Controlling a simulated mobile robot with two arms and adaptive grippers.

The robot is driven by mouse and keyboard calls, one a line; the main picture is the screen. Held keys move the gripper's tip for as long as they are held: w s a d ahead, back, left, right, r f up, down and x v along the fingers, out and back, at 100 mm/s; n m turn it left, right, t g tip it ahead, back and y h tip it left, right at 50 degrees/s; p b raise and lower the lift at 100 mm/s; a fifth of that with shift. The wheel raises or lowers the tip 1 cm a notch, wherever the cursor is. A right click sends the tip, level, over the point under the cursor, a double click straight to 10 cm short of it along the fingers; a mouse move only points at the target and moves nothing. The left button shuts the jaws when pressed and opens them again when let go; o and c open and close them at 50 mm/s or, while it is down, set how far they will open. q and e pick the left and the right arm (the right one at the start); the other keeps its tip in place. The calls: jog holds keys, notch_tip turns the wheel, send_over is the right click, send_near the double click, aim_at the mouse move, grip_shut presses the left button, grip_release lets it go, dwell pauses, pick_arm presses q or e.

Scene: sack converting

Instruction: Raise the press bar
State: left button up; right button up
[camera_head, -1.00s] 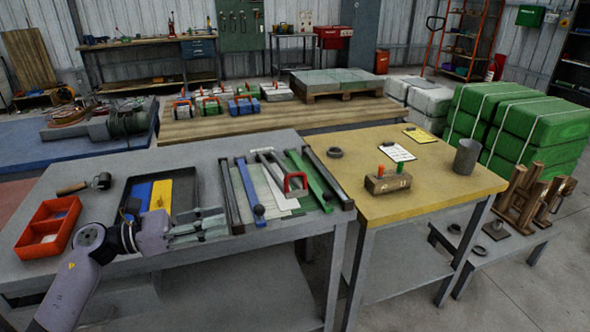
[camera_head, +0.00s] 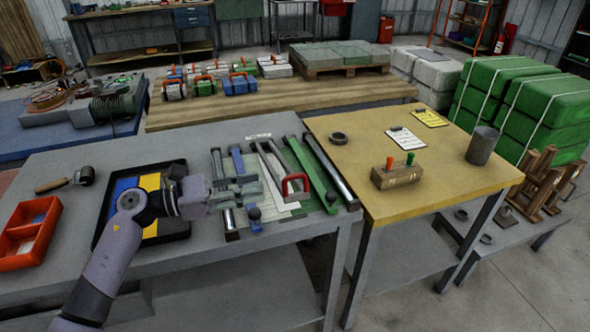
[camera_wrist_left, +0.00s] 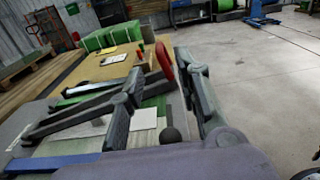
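A sealing fixture lies on the grey table, with dark side rails (camera_head: 329,171), a blue bar (camera_head: 238,163) and a green bar (camera_head: 311,174). Between them a pale metal bar (camera_head: 267,165) carries a red handle (camera_head: 296,186), which also shows in the left wrist view (camera_wrist_left: 164,58). I cannot tell for certain which bar is the press bar. My left gripper (camera_head: 256,187) is over the blue bar, left of the red handle. Its fingers (camera_wrist_left: 162,78) are spread and hold nothing. My right gripper is out of view.
A black tray (camera_head: 177,236) with blue and yellow pieces lies under my left arm. A red bin (camera_head: 38,262) and a roller tool (camera_head: 84,176) are further left.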

aim_at(295, 176)
pick_arm(q)
jog(key=p+x, duration=0.2)
jog(key=x, duration=0.8)
jog(key=shift+w, duration=0.1)
jog(key=shift+d+f, duration=0.1)
jog(key=shift+d, duration=0.1)
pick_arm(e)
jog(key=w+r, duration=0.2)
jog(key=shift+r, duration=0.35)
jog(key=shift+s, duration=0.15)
pick_arm(q)
grip_shut()
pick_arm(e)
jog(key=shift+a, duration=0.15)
